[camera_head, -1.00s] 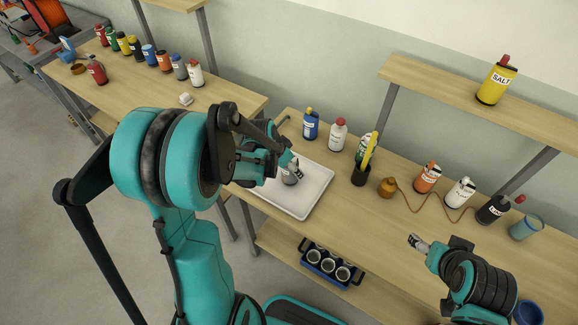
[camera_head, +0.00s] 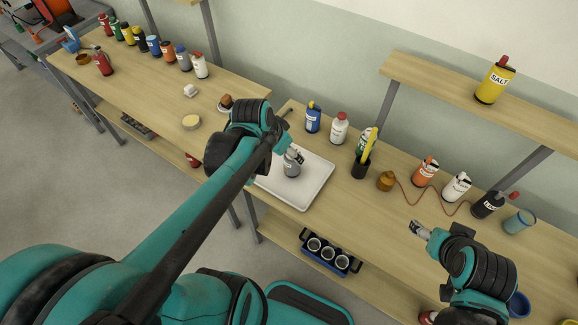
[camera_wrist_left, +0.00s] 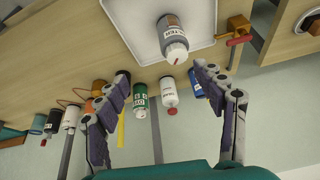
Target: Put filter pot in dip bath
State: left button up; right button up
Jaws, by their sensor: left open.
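A grey pot (camera_head: 291,165) with a white label stands upright in a shallow white tray (camera_head: 313,190); it looks like the filter pot. The label, partly readable in the left wrist view, sits on the same pot (camera_wrist_left: 172,36). The tray (camera_wrist_left: 205,20) is unlabelled and may be the dip bath. My left gripper (camera_head: 291,153) is beside the top of the pot, its hand partly hidden by the arm. In the left wrist view its fingers (camera_wrist_left: 160,84) are spread and empty, with the pot beyond them. My right gripper (camera_head: 420,229) hovers over the right bench; its finger gap is unclear.
Behind the tray stand a blue bottle (camera_head: 313,118), a white bottle (camera_head: 339,129) and a black holder (camera_head: 361,167). Orange, white and black bottles line the right bench. A blue crate (camera_head: 326,256) with dark containers is on the lower shelf. The left bench holds several bottles.

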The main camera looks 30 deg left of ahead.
pick_arm(q)
jog(key=s+d+r+n+t, duration=0.2)
jog(key=s+d, duration=0.3)
jog(key=s, duration=0.3)
jog(key=shift+s+d+r+n+y, duration=0.25)
jog(key=shift+r+n+y, duration=0.15)
jog(key=shift+r, duration=0.15)
notch_tip(320, 180, down, 7)
jog(key=b, duration=0.6)
jog(key=shift+r+b, duration=0.15)
jog(key=shift+b, duration=0.2)
